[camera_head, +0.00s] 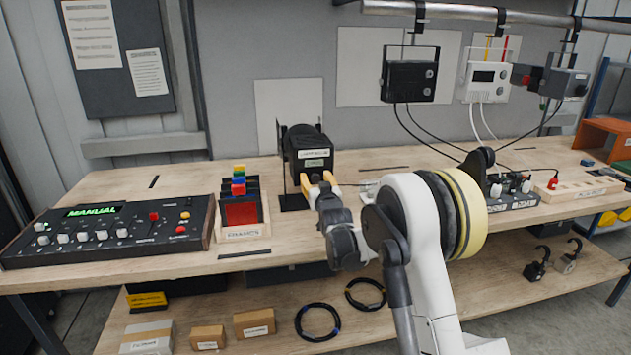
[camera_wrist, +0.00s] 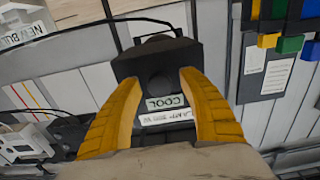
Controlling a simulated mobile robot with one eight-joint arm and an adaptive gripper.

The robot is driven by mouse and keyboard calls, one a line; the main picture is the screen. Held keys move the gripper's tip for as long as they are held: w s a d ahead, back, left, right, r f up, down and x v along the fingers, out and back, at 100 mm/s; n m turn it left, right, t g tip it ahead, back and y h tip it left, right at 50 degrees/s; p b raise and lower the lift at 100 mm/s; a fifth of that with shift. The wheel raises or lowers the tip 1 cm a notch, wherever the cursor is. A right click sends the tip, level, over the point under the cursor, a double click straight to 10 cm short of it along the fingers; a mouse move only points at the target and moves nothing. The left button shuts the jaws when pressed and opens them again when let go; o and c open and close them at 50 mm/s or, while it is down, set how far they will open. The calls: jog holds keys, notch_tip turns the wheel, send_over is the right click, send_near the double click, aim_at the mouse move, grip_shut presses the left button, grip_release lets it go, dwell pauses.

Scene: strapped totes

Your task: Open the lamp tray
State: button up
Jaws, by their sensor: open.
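A black lamp housing (camera_head: 310,155) stands on the bench, with a white label and a green-lettered label on its front. In the wrist view the black block (camera_wrist: 150,58) carries a round dark knob-like part, with a "COOL" label and a lamp label beside it. My gripper (camera_head: 319,179) is at the lower front of the housing. Its yellow fingers (camera_wrist: 158,82) are apart, one on each side of the dark part, with nothing clearly clamped. I cannot tell whether they touch it. The tray's edges are hidden or too dark to make out.
A control panel (camera_head: 110,228) reading "MANUAL" and a wooden box (camera_head: 244,232) with coloured blocks stand left of the housing. Hung black (camera_head: 409,80) and white (camera_head: 486,80) units trail cables at right. A black power strip (camera_head: 512,192) lies right of my arm.

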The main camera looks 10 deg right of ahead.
jog(key=shift+c, duration=0.4)
grip_shut()
jog(key=s, duration=0.9)
jog(key=shift+s+f+b, duration=0.15)
jog(key=shift+s+b, duration=0.2)
jog(key=shift+s, duration=0.05)
